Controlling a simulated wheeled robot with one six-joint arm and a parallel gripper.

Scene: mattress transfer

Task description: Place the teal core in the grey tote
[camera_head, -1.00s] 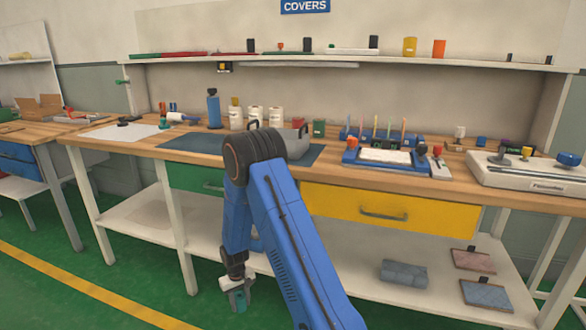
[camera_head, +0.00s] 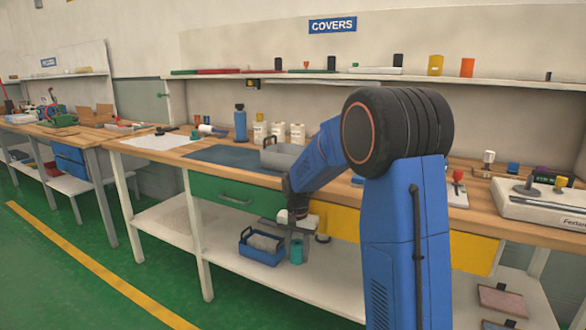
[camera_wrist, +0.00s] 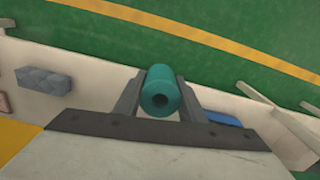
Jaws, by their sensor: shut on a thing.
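The teal core (camera_head: 297,252) hangs below my gripper (camera_head: 297,234), in front of the bench and below the tabletop. In the wrist view the teal core (camera_wrist: 161,90) is a short hollow cylinder, gripped between both fingers, its open end facing the camera. The grey tote (camera_head: 284,155) stands on the bench top on the dark blue mat, above and behind my gripper. My arm hides part of the tote's right side, and its inside is mostly not visible.
A blue tray (camera_head: 262,253) with a grey roll sits on the lower shelf beside the core. The green drawer (camera_head: 236,197) and yellow drawer (camera_head: 340,222) lie behind my arm. White bottles (camera_head: 278,132) and a blue bottle (camera_head: 240,124) stand behind the tote.

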